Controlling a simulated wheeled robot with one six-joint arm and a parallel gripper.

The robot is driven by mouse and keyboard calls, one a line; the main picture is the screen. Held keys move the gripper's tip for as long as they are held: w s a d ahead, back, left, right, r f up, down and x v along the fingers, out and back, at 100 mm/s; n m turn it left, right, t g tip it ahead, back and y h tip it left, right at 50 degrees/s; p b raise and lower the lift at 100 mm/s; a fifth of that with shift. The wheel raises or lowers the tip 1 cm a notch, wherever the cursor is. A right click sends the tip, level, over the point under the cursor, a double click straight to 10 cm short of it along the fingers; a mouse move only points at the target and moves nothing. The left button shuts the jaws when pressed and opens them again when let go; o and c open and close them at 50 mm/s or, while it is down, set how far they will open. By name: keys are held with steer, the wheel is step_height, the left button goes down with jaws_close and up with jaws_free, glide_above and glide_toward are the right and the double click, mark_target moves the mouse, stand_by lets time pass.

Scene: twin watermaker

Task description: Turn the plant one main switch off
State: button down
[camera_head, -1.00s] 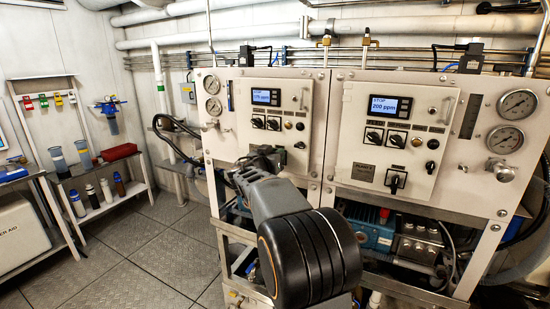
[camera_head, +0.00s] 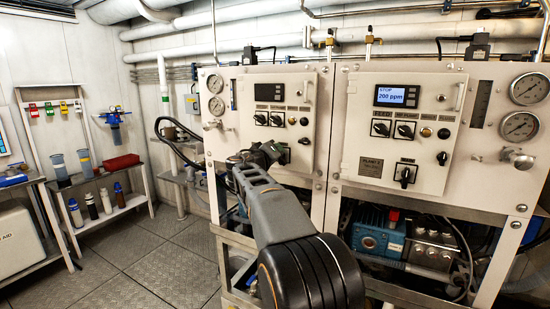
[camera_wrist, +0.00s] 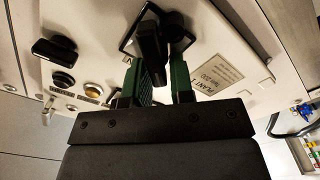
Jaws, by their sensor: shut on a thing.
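The plant one panel (camera_head: 308,112) is the left white control door in the head view. Its display (camera_head: 269,92) is dark. My gripper (camera_head: 262,154) is at the lower part of this door and hides the main switch there. In the wrist view, my gripper (camera_wrist: 165,80) has its green-padded fingers on either side of the black main switch knob (camera_wrist: 152,42) and is shut on it. A plate reading PLANT 1 (camera_wrist: 215,72) is beside the knob. The knob's exact pointing direction is hard to tell.
The right panel (camera_head: 350,140) has a lit display (camera_head: 397,96) reading STOP and 200 ppm, with its own main switch (camera_head: 405,174) below. Pressure gauges (camera_head: 529,88) and valves project from the rack. A bench with bottles (camera_head: 92,206) stands at the left; the floor before it is clear.

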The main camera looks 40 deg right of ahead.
steer(key=shift+f+n, duration=0.15)
steer(key=shift+n, duration=0.45)
steer(key=c, duration=1.1)
jaws_free()
steer(key=shift+c, duration=0.2)
steer(key=b+v, duration=0.2)
steer(key=v, duration=1.2)
steer(key=shift+d, duration=0.15)
